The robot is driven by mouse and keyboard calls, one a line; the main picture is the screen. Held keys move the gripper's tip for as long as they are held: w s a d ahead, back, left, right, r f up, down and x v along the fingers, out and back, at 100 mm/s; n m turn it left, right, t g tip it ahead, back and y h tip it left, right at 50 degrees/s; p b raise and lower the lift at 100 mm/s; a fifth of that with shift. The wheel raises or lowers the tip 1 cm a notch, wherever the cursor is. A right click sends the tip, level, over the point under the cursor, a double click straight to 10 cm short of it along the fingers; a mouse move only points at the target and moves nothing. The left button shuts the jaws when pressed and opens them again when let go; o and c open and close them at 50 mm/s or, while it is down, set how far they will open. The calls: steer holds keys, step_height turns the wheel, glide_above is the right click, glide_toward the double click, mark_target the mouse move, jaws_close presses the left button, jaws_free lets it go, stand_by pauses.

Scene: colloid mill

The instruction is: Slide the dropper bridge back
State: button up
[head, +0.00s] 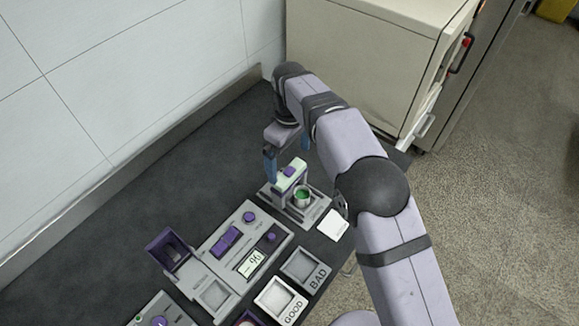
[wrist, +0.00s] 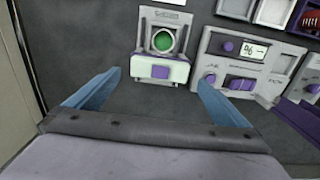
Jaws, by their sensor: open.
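The dropper bridge (head: 290,176) is a pale green-white bar with a purple knob on top. It stands on a grey base (head: 316,212), beside a small cup of green liquid (head: 302,196). In the wrist view the bridge (wrist: 161,69) lies on the gripper's side of the green cup (wrist: 162,41). My gripper (head: 286,157) is open, with blue fingers above and behind the bridge. In the wrist view the gripper (wrist: 155,92) has its fingers spread wider than the bridge, one to each side, with nothing between the tips. I cannot tell whether a finger touches it.
A grey instrument (head: 240,240) with purple controls and a display stands left of the dropper base. BAD (head: 305,268) and GOOD (head: 281,299) trays sit in front, and a white pad (head: 333,225) lies at right. A beige cabinet (head: 360,60) stands behind. Bare dark bench (head: 190,160) lies along the wall.

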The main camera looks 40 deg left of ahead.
steer(key=shift+r, duration=1.1)
